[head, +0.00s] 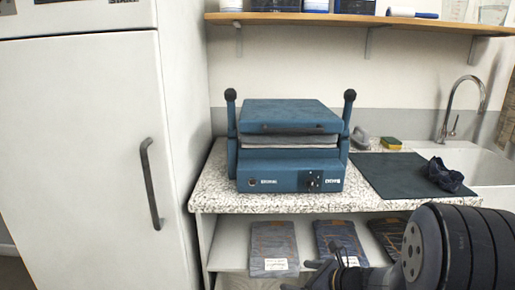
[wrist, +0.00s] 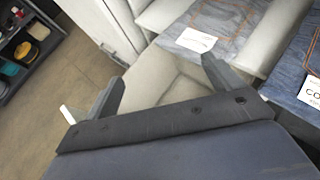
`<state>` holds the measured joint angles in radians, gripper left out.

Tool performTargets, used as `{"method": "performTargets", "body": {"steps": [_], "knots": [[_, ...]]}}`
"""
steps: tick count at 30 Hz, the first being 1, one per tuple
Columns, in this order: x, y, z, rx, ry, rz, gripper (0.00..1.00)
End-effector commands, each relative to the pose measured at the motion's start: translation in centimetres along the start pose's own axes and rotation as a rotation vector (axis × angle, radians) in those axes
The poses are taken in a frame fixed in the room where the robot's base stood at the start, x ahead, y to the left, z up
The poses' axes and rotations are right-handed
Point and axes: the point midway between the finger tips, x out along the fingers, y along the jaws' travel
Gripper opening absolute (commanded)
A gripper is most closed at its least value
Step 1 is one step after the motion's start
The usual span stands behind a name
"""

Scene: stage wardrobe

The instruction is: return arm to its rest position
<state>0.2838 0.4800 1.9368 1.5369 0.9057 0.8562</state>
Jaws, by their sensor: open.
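My arm (head: 455,245) reaches in from the lower right of the head view, in front of the counter. My gripper (head: 300,277) is low, before the shelf with folded garments. Part of it is cut off by the bottom edge. In the wrist view my gripper (wrist: 163,72) shows two fingers spread apart with nothing between them. Folded denim (wrist: 215,30) with a white label lies just beyond the fingers in that view.
A blue press (head: 290,150) stands on the speckled counter (head: 215,190). A dark mat (head: 385,172) with a crumpled dark cloth (head: 443,175) lies beside the sink (head: 490,165). Folded garments (head: 273,245) lie on the shelf below. A tall white cabinet (head: 90,150) stands left.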

Motion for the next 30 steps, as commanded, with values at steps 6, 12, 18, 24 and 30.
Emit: {"method": "performTargets", "body": {"steps": [6, 12, 18, 24, 30], "knots": [[2.5, 0.1, -0.2, -0.002, 0.001, 0.005, 0.87], [6.4, 0.1, -0.2, -0.002, 0.0, 0.005, 0.87], [10.5, 0.1, -0.2, -0.003, 0.001, 0.004, 0.87], [9.4, 0.0, 2.5, -0.001, -0.001, 0.0, 0.87], [8.5, 0.0, 4.1, -0.001, -0.001, 0.0, 0.87]]}}
